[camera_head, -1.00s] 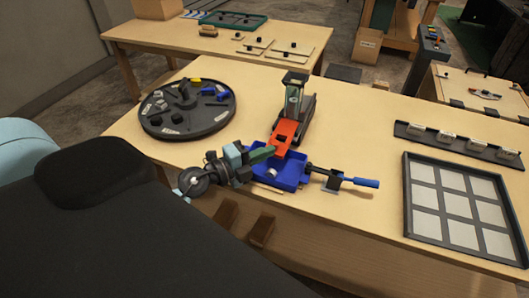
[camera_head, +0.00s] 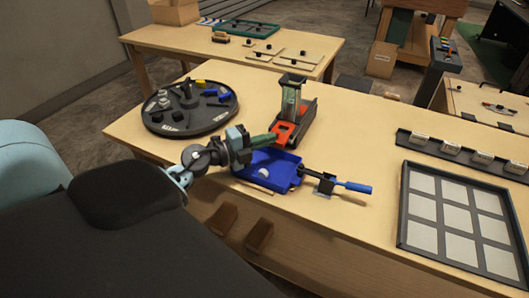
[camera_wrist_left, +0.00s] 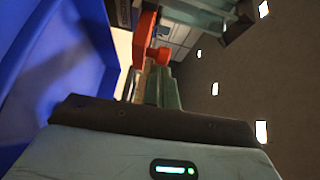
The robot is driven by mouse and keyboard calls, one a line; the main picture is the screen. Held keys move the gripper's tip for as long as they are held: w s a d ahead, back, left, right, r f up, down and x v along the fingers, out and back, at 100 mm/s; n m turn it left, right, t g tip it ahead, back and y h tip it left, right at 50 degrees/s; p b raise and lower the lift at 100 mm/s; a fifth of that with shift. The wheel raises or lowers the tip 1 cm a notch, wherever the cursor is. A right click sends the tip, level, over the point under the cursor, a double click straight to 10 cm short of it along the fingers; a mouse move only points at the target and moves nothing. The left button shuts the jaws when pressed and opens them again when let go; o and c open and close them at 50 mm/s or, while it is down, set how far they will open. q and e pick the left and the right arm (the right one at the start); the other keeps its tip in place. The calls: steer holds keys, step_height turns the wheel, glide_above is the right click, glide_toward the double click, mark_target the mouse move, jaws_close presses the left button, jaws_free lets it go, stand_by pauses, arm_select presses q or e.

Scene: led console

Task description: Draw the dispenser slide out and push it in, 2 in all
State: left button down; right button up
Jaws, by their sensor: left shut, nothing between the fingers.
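The dispenser (camera_head: 291,99) is an upright tower with a clear greenish front on a dark base. Its orange-red slide (camera_head: 284,133) sits mostly in the base, with a short front part showing. My left gripper (camera_head: 270,138) is shut and empty, its green fingertips at the slide's front end. In the left wrist view the fingers (camera_wrist_left: 163,88) point at the slide's red knob (camera_wrist_left: 159,54), close to or touching it; I cannot tell which. A blue tray (camera_head: 238,168) lies below the gripper with a pale round piece (camera_head: 260,168) in it.
A round dark turntable (camera_head: 160,128) with small parts stands left. A blue-handled tool (camera_head: 350,186) on a small stand is right of the tray. A framed grid panel (camera_head: 403,213) and a dark rack (camera_head: 440,152) lie further right.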

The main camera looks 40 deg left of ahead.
mark_target(274, 126)
arm_select(q)
steer(key=w, duration=0.1)
steer(key=w+a, duration=0.1)
steer(key=w, duration=0.3)
steer(key=shift+w+a, duration=0.15)
steer(key=shift+a, duration=0.15)
steer(key=shift+w+a+r, duration=0.1)
steer(key=shift+w+r, duration=0.05)
steer(key=shift+r, duration=0.1)
arm_select(e)
steer(key=shift+s+a, duration=0.1)
steer(key=shift+a, duration=0.15)
steer(key=shift+f, duration=0.1)
steer(key=shift+s+d, duration=0.1)
steer(key=shift+s, duration=0.05)
